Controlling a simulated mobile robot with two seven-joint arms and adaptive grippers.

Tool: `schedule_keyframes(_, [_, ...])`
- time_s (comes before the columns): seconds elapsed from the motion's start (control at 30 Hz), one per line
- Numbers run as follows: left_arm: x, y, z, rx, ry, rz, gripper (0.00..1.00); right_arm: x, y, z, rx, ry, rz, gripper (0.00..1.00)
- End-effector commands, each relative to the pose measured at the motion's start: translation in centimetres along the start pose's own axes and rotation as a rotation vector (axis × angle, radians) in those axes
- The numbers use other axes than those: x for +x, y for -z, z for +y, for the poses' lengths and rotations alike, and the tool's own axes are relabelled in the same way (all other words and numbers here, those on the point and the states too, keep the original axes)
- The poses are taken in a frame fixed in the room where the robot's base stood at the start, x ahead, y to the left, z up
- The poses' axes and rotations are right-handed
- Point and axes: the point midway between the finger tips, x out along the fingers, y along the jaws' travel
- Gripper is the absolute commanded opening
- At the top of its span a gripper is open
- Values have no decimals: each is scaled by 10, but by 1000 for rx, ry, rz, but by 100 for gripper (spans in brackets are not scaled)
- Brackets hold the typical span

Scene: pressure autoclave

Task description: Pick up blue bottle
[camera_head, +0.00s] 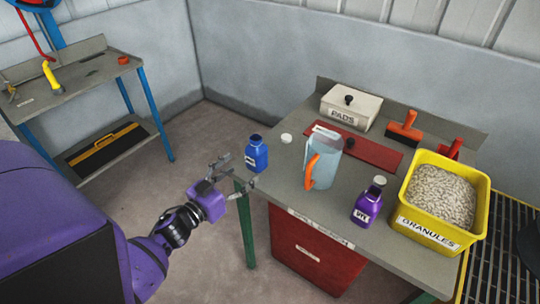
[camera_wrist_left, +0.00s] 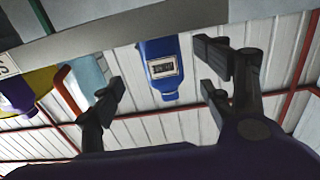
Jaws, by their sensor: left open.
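The blue bottle (camera_head: 257,157), with a white label, stands upright at the left edge of the grey workbench (camera_head: 283,183). My left gripper (camera_head: 238,174) is open just left of the bottle, at the bench edge, with nothing held. In the left wrist view the blue bottle (camera_wrist_left: 163,68) appears upside down, with its label facing the camera. It lies between the directions of the two spread fingers, nearer the right-hand one. No contact with the bottle is visible. My right gripper is not in view.
A clear jug (camera_head: 322,170) with an orange handle, a purple bottle (camera_head: 368,203), and a yellow granules bin (camera_head: 437,200) stand to the right. A white lid (camera_head: 287,138) lies near the blue bottle. A red tray (camera_head: 370,151) and pads box (camera_head: 350,107) are behind.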

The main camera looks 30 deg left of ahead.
Motion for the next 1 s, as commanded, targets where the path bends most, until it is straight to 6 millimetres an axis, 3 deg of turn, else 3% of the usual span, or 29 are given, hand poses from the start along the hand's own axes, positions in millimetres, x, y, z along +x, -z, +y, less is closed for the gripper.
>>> schedule_keyframes(0.17, [10,5,-1,0,-7,11,69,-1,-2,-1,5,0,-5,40])
schedule_keyframes(0.7, [78,12,-2,-1,-6,11,69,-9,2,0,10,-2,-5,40])
schedule_keyframes(1.0, [81,10,-2,0,-6,9,69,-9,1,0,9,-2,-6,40])
